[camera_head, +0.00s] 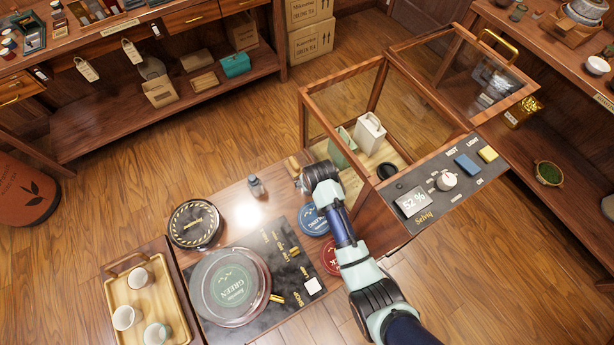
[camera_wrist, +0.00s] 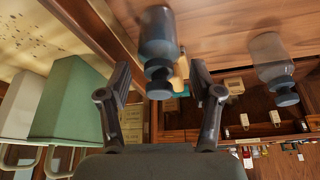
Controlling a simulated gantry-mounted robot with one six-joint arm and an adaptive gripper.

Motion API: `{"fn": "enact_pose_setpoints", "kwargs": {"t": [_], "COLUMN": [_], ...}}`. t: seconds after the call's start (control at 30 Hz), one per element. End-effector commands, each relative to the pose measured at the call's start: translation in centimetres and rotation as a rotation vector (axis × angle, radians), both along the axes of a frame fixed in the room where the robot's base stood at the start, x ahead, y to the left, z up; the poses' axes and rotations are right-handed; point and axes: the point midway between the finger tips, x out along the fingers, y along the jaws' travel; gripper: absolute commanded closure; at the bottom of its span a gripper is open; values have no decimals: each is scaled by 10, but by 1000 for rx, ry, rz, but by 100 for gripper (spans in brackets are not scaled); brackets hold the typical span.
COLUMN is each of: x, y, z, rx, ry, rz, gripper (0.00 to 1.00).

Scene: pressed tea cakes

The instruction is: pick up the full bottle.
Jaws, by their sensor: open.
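Two small glass bottles with dark stoppers show upside down in the wrist view. The nearer bottle (camera_wrist: 158,35) looks blue-grey and stands ahead of my gripper (camera_wrist: 158,90), in line with the space between its fingers. The other bottle (camera_wrist: 270,62) is farther right and looks paler and clearer. I cannot tell the fill of either for certain. In the head view one bottle (camera_head: 256,187) stands on the table left of my gripper (camera_head: 302,181); the other is hidden there by my gripper. My fingers are apart, with nothing held.
A glass case (camera_head: 350,95) with a green canister (camera_head: 341,150) and a white canister (camera_head: 369,134) stands close on the right. A wooden piece (camera_head: 293,166) lies behind my gripper.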

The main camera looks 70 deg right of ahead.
Motion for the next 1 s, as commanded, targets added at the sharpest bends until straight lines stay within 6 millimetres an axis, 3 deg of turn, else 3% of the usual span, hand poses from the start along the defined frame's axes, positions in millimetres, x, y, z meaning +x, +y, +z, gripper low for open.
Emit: {"fn": "enact_pose_setpoints", "kwargs": {"t": [0.1, 0.23, 0.5, 0.83, 1.0], "x": [2, 7, 8, 8, 8], "y": [-6, -13, -15, -15, -15], "z": [-24, -41, -44, -44, -44], "rx": [3, 1, 1, 1, 0], "ry": [2, 2, 1, 1, 0], "rz": [0, 1, 1, 1, 1], "gripper": [35, 35, 35, 89, 90]}}
